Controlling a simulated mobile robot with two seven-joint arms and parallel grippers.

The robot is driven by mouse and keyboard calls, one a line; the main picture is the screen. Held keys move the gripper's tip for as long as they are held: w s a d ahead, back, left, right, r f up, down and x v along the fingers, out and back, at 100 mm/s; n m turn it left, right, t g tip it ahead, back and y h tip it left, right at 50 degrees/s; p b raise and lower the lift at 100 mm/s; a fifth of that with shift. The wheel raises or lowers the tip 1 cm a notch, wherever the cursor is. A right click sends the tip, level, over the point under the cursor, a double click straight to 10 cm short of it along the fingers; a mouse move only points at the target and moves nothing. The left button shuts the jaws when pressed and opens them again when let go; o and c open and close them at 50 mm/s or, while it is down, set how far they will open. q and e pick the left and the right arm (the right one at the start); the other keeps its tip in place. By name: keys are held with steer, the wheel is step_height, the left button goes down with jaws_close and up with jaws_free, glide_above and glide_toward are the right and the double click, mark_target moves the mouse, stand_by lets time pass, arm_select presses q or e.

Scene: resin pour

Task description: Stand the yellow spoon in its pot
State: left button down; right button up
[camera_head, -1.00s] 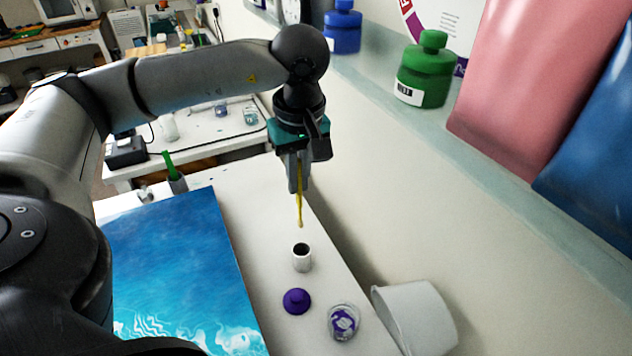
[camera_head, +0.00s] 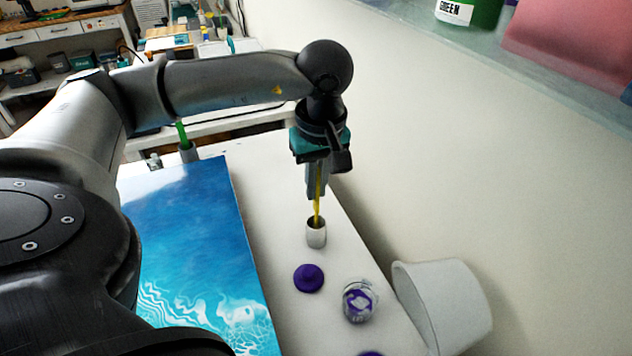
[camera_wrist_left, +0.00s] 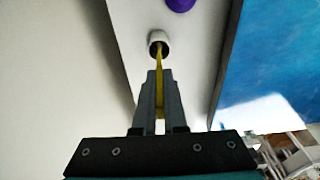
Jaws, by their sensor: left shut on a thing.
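The yellow spoon (camera_head: 317,206) hangs nearly upright in my left gripper (camera_head: 316,192), which is shut on it. The spoon's lower end is at the mouth of the small white pot (camera_head: 316,238); I cannot tell for sure whether it has passed inside the rim. In the left wrist view the spoon (camera_wrist_left: 159,82) runs out from between the fingers of my left gripper (camera_wrist_left: 158,85) to the dark opening of the pot (camera_wrist_left: 157,39). The pot stands upright on the white table. My right gripper is not in view.
A blue resin panel (camera_head: 195,260) lies left of the pot. A purple lid (camera_head: 308,278) and a clear jar with a purple label (camera_head: 359,301) stand in front of it. A white bucket (camera_head: 445,300) is at the right, by the wall. A green stick in a grey pot (camera_head: 188,150) stands behind.

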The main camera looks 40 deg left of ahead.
arm_select(q)
steer(key=shift+f+b, duration=0.45)
steer(key=shift+f, duration=0.45)
steer(key=c, duration=0.9)
jaws_free()
steer(key=shift+r, duration=0.15)
step_height(320, 180, up, 15)
steer(key=d+p, duration=0.1)
steer(key=p, duration=0.2)
steer(key=shift+s+d+p, duration=0.3)
steer(key=shift+s, duration=0.15)
